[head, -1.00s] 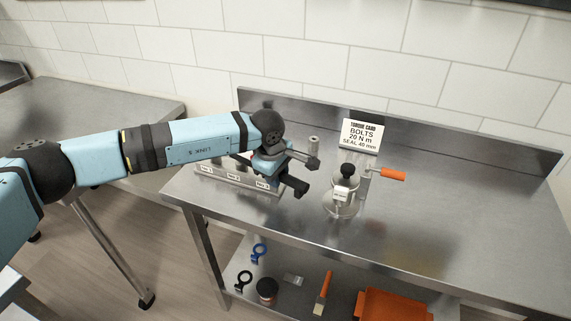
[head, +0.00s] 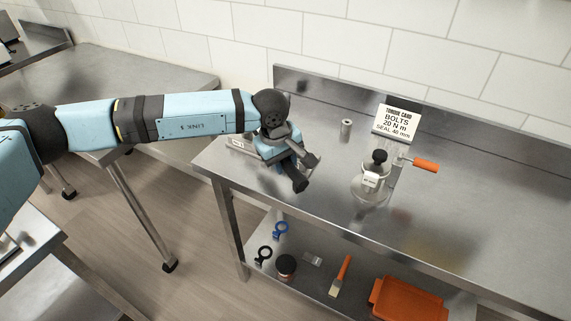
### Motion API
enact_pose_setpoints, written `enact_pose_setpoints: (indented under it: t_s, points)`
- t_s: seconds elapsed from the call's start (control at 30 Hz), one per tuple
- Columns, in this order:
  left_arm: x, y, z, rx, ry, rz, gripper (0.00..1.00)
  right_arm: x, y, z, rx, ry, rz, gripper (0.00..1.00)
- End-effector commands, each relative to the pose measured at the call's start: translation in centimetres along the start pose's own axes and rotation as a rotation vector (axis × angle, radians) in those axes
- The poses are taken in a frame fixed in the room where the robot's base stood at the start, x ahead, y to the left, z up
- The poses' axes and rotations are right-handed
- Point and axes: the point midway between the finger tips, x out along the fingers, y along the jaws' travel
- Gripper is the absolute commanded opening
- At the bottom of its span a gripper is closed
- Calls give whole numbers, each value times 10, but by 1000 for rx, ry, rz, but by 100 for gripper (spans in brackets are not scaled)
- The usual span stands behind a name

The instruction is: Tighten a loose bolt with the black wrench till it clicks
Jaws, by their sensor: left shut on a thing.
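A black ring-ended tool (head: 263,255), which looks like the black wrench, lies on the lower shelf at its left, below a blue one (head: 280,230). My left gripper (head: 309,174) is over the left part of the steel table, well above that shelf. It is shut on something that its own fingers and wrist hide. I cannot make out any bolt. My right gripper is not in view.
A torque card (head: 397,122) reading "BOLTS 20 N m" stands behind the depositor. A small metal cylinder (head: 346,129) stands left of it. A labelled rack (head: 240,144) is mostly hidden behind my left gripper. The shelf also holds a jar (head: 286,266), a brush (head: 341,276) and an orange tray (head: 407,300).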

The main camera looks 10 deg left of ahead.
Motion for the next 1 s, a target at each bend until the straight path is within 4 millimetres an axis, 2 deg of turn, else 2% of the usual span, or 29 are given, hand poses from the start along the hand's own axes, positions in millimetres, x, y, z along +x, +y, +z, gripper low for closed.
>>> enact_pose_setpoints:
  t_s: [0.1,0.53,0.9,1.0]
  points:
    - [-7,2,0,1,1,3,0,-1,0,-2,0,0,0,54]
    - [-10,3,2,2,-2,3,0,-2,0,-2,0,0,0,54]
    - [-43,10,1,2,-2,3,0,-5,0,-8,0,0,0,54]
    - [-46,10,2,2,-3,3,0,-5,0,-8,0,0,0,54]
